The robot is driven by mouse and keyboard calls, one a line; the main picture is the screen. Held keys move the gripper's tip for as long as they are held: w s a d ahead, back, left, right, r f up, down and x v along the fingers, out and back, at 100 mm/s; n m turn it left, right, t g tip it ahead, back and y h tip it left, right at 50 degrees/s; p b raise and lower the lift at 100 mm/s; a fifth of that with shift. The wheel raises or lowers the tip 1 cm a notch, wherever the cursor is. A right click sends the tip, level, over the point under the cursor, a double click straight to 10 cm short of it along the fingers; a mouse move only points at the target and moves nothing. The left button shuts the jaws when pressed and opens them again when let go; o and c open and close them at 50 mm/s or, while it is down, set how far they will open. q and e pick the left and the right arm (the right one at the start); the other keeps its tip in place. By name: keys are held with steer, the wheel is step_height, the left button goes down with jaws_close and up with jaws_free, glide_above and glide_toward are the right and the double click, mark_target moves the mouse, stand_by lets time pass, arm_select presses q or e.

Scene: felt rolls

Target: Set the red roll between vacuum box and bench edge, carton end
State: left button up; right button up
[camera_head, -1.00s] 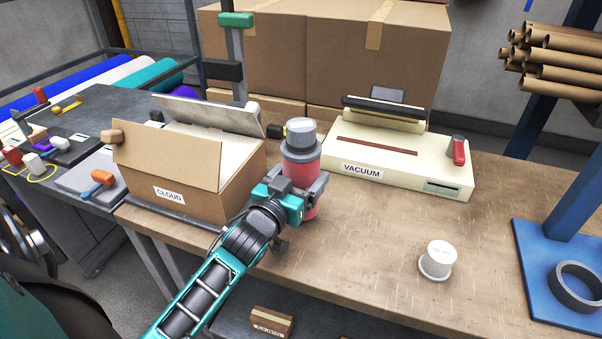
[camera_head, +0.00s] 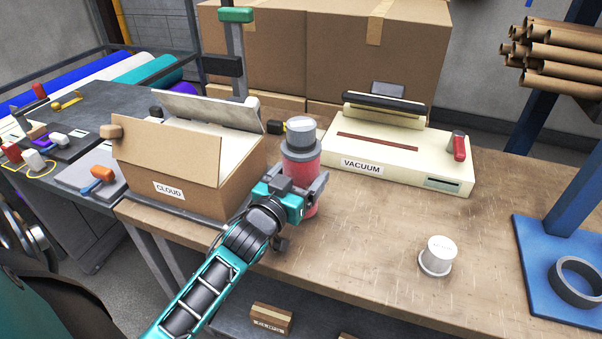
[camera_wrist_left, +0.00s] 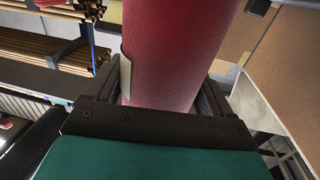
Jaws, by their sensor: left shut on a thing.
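The red roll (camera_head: 302,168) stands upright in my left gripper (camera_head: 301,188), with a dark grey band and a pale grey cap at its top. In the left wrist view the red roll (camera_wrist_left: 170,50) fills the middle between the gripper's dark fingers (camera_wrist_left: 160,100). The cream vacuum box (camera_head: 400,155), labelled VACUUM, sits at the back of the bench, right of the roll. The open carton (camera_head: 190,190), labelled CLOUD, stands left of the roll. The bench edge (camera_head: 400,312) runs along the front. Whether the roll's base touches the bench is hard to tell. My right gripper is not seen.
A white capped piece (camera_head: 437,256) stands on the bench at the front right. A blue stand (camera_head: 560,260) with a dark ring is at the far right. The bench between roll, vacuum box and white piece is clear. Large cartons (camera_head: 375,50) stand behind.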

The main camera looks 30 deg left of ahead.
arm_select(q)
steer(key=o, duration=1)
steer(key=shift+o, duration=0.6)
steer(key=s+d, duration=0.1)
steer(key=s, duration=1.2)
steer(key=shift+d, duration=0.15)
